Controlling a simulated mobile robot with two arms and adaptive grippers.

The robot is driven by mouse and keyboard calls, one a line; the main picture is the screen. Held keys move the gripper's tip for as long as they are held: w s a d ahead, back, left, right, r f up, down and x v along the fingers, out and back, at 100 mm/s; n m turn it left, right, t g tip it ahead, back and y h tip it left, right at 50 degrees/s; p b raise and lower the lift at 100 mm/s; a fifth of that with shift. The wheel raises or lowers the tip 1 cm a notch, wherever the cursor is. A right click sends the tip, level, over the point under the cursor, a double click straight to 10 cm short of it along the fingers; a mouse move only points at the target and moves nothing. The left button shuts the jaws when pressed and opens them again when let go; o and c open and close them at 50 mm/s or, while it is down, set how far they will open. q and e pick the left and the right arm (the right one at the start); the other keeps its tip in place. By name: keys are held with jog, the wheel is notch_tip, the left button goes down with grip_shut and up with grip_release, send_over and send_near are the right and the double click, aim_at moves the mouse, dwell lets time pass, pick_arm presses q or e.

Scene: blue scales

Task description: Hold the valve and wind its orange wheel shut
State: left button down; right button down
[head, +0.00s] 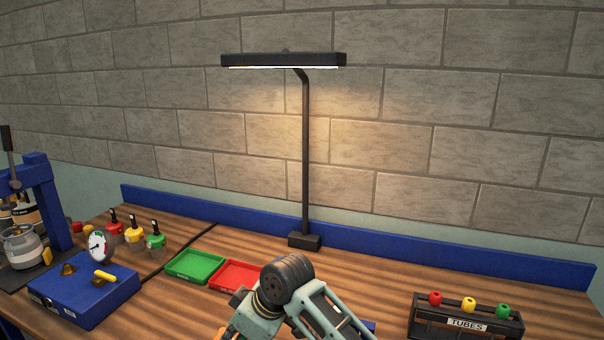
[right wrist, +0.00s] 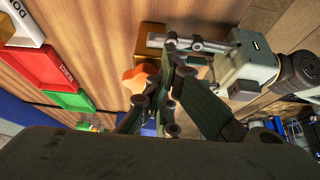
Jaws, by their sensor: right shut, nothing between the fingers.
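The valve's orange wheel (right wrist: 138,78) shows in the right wrist view, partly behind my right gripper. Brass-coloured parts of the valve (right wrist: 152,32) lie above it. My right gripper (right wrist: 168,92) is shut and empty, its dark fingers together just right of the wheel; I cannot tell whether they touch it. My left gripper (right wrist: 168,42) comes in from the right, its grey fingers lying across the brass; its grip is not clear. In the head view, my arm at the bottom hides the work area, and the valve and both fingertips are not visible.
A green tray (head: 195,266) and a red tray (head: 237,275) lie on the wooden bench. A lamp (head: 305,150) stands behind them. A blue box with a gauge (head: 85,295) is at left, a tube rack (head: 466,322) at right.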

pick_arm(q)
jog(key=shift+a, duration=0.15)
pick_arm(e)
jog(key=shift+d+f, duration=0.1)
jog(key=shift+d, duration=0.05)
notch_tip(320, 180, up, 6)
jog(key=shift+s+d, duration=0.2)
jog(key=shift+s, duration=0.05)
dwell(0.3)
jog(key=w+d+f, duration=0.1)
jog(key=w+f, duration=0.2)
jog(key=f, duration=0.3)
jog(key=shift+w+d, duration=0.25)
dwell(0.4)
jog(key=shift+s+a, duration=0.1)
jog(key=shift+a, duration=0.5)
dwell(1.1)
